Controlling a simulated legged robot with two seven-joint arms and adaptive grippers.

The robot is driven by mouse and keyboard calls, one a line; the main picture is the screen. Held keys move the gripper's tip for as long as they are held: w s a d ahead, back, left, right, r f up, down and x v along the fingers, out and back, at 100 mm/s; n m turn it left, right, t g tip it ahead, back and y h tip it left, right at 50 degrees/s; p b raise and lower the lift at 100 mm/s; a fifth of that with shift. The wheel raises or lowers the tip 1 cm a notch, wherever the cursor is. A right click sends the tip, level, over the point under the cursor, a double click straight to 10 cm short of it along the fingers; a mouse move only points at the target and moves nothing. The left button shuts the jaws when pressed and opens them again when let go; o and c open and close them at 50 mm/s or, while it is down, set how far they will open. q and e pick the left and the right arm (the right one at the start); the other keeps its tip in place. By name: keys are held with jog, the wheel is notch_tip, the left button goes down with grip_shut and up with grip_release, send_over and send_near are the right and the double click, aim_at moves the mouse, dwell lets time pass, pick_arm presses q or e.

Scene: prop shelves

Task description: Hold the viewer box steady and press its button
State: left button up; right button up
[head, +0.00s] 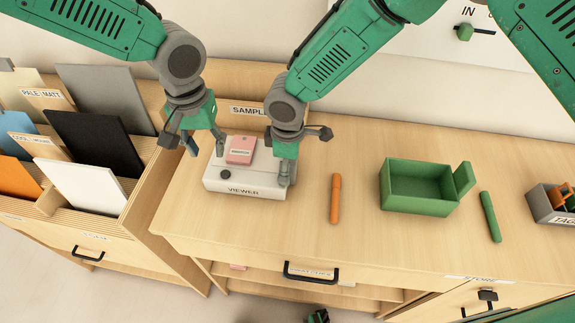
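The white viewer box (247,187), labelled VIEWER, sits on the wooden counter. A pink labelled block (241,150) lies on its top. A small dark round button (225,174) shows at the front left of the top. My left gripper (193,143) is at the box's back left corner with its fingers spread, holding nothing that I can see. My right gripper (291,150) is at the box's right end, also spread. One of its fingers reaches down beside that end; I cannot tell whether it touches. It hides part of the right end.
An orange stick (335,199), an open green box (419,186) and a green stick (490,216) lie to the right. A grey bin (548,208) is at the far right. A rack with colored panels (92,147) stands left. The counter's front is clear.

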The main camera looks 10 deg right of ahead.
pick_arm(q)
jog(key=shift+f, duration=0.15)
jog(key=shift+c, duration=0.3)
grip_shut()
dwell(0.7)
